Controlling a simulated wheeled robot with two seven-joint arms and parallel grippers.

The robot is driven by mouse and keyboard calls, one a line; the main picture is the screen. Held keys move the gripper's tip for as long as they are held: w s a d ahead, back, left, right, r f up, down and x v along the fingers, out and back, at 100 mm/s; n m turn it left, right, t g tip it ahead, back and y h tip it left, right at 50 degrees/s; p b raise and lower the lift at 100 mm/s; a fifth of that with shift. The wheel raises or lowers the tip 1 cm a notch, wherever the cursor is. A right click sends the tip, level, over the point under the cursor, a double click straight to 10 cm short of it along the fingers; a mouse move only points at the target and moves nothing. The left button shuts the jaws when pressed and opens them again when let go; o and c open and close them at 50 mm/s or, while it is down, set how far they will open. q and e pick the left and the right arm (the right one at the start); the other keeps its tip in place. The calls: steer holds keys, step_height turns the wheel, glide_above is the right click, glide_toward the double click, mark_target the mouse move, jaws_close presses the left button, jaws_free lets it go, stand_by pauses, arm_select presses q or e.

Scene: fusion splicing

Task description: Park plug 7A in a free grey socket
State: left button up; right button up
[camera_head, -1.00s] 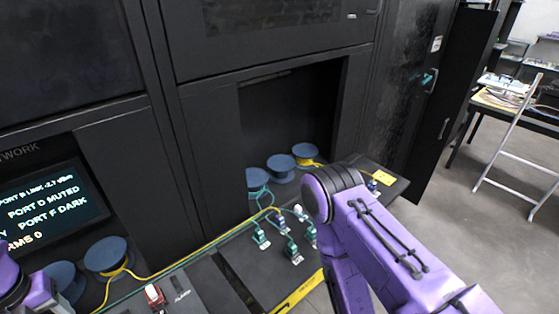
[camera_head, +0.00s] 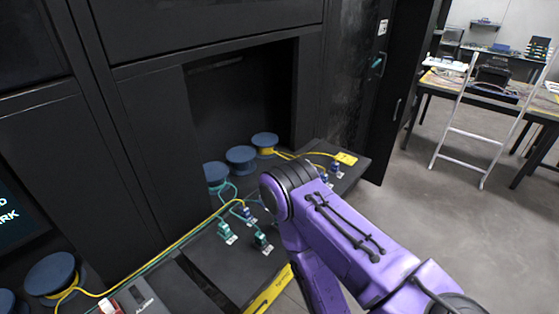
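Teal plugs (camera_head: 226,230) and (camera_head: 262,241) with small white tags stand on the dark shelf (camera_head: 215,268) in front of the recess. A blue plug (camera_head: 248,213) stands just behind them. More blue plugs (camera_head: 335,168) stand farther right, beyond my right arm. The tags are too small to read, so I cannot tell which plug is 7A. No grey socket can be made out clearly. My purple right arm crosses the right part of the shelf and hides some of it. Its gripper is hidden or out of frame. My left gripper is not in view.
Blue spools (camera_head: 241,158) with teal and yellow fibre line the recess. Another spool (camera_head: 50,274) stands at lower left, near a red-and-white item (camera_head: 110,307). A yellow cable (camera_head: 170,249) runs along the shelf. Open floor and a white ladder (camera_head: 470,125) lie right.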

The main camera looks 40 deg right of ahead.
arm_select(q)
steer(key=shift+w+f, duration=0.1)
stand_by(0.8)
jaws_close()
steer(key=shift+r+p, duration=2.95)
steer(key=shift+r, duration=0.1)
